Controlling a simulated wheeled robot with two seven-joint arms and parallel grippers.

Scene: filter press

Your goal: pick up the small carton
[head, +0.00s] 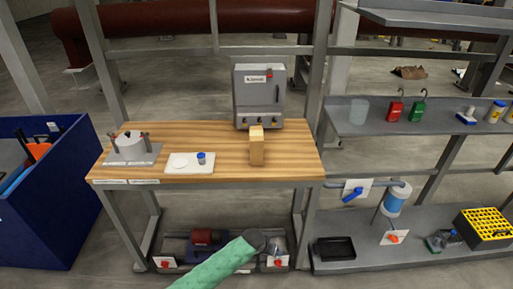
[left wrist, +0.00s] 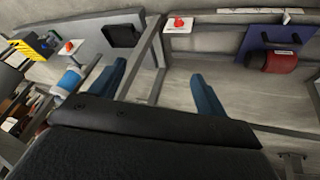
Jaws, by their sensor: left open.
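The small carton (head: 256,151) is a tan upright box near the front edge of the wooden workbench (head: 210,143), in front of a grey control box. My left gripper (left wrist: 157,75) shows two blue fingers spread wide apart in the left wrist view, with nothing between them. It points toward the lower shelf and floor, and the carton is not seen in that view. In the head view, my green arm reaches up from the bottom edge to a dark end below the bench front, and its fingers are hidden. My right gripper is not in view.
A grey control box (head: 257,92) stands behind the carton. A white tray (head: 190,168) with a blue-capped jar and a metal fixture (head: 132,148) are to the left. A blue bin (head: 45,215) stands left of the bench; shelves with bottles are right. The bench right of the carton is clear.

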